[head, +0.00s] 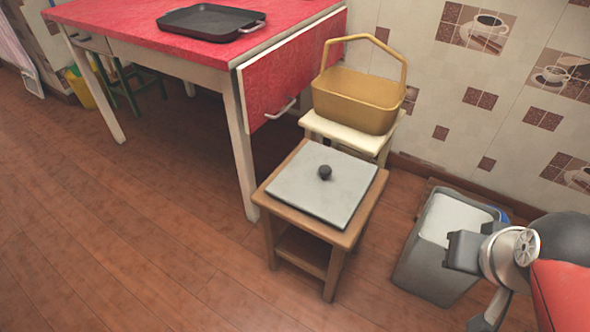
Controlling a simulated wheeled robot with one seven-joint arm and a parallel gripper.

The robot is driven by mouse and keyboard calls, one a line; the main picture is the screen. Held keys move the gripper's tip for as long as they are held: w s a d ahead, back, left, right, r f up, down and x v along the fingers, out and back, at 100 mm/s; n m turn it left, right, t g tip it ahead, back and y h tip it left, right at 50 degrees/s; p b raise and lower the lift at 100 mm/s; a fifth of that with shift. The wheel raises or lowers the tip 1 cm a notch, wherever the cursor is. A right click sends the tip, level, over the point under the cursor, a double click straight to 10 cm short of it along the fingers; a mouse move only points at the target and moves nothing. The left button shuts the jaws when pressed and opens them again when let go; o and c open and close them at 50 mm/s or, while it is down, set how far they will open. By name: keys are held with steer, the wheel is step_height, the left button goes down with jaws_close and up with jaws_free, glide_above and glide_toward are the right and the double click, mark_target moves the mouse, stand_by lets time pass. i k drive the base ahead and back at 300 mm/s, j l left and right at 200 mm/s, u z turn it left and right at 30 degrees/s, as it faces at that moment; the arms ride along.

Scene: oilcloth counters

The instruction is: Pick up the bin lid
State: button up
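The bin lid (313,196) is a flat, pale grey square plate with a round black knob (325,172) in its middle. It lies flat on a small wooden stool (344,238), covering most of the top. The grey bin (422,262) stands on the floor to the right of the stool, with a pale inside showing at its open top. My gripper (477,285) is at the lower right, in front of the bin in the picture and well apart from the lid. Its two dark fingers look spread, with nothing visible between them.
A yellow basket (350,103) with a raised handle sits on a cream stool (345,135) behind the lid. A red-topped table (130,18) with a hanging flap (290,70) bears a black tray (205,22). The tiled wall closes the back.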

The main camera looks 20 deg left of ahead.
mark_target(329, 184)
steer(key=u, duration=0.9)
steer(key=i+l+z, duration=0.1)
steer(key=z, duration=1.25)
steer(key=u, duration=1.4)
steer(key=i+j+z, duration=0.2)
steer(key=k+j, duration=0.1)
